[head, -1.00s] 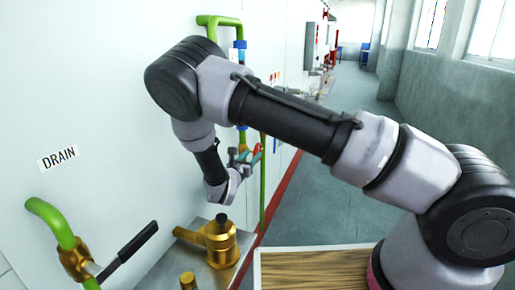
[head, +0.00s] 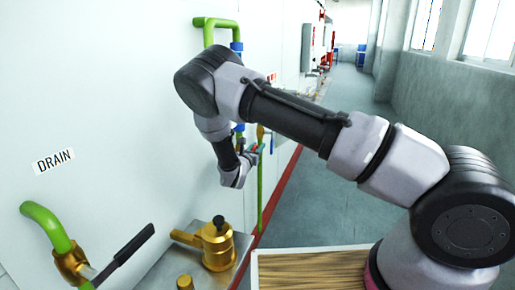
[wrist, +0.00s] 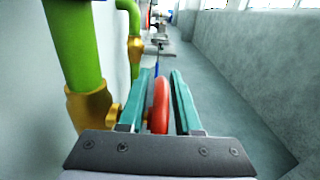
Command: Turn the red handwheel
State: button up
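The red handwheel (wrist: 161,105) shows edge-on in the wrist view, with its rim between the two teal fingers of my gripper (wrist: 162,85). A gap shows on each side of the rim, so the fingers look open around it and not closed on it. A brass fitting (wrist: 117,115) lies just left of the left finger. In the head view my gripper (head: 254,148) is small and far off near the wall, and my own wrist hides most of the handwheel there.
A thick green pipe (wrist: 75,45) with a brass collar stands close on the left in the wrist view. The head view shows a brass valve (head: 218,245), a black-handled drain valve (head: 130,245) and a wooden-topped surface (head: 315,275). The corridor floor (head: 330,190) to the right is clear.

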aim_at(253, 149)
grip_shut()
jog(key=shift+w+d+f+g+y, duration=0.1)
jog(key=shift+g+y, duration=0.1)
jog(key=shift+g, duration=0.35)
jog(key=shift+w+d+f+g+y, duration=0.1)
jog(key=shift+g+y, duration=0.1)
jog(key=shift+g, duration=0.35)
jog(key=shift+f+g+y, duration=0.3)
jog(key=shift+g, duration=0.5)
jog(key=shift+a+f+g, duration=0.1)
jog(key=shift+f+g, duration=0.1)
jog(key=shift+g, duration=0.1)
jog(key=shift+o, duration=2.2)
grip_release()
jog(key=v, duration=1)
jog(key=shift+s+r, duration=0.2)
jog(key=shift+s, duration=0.15)
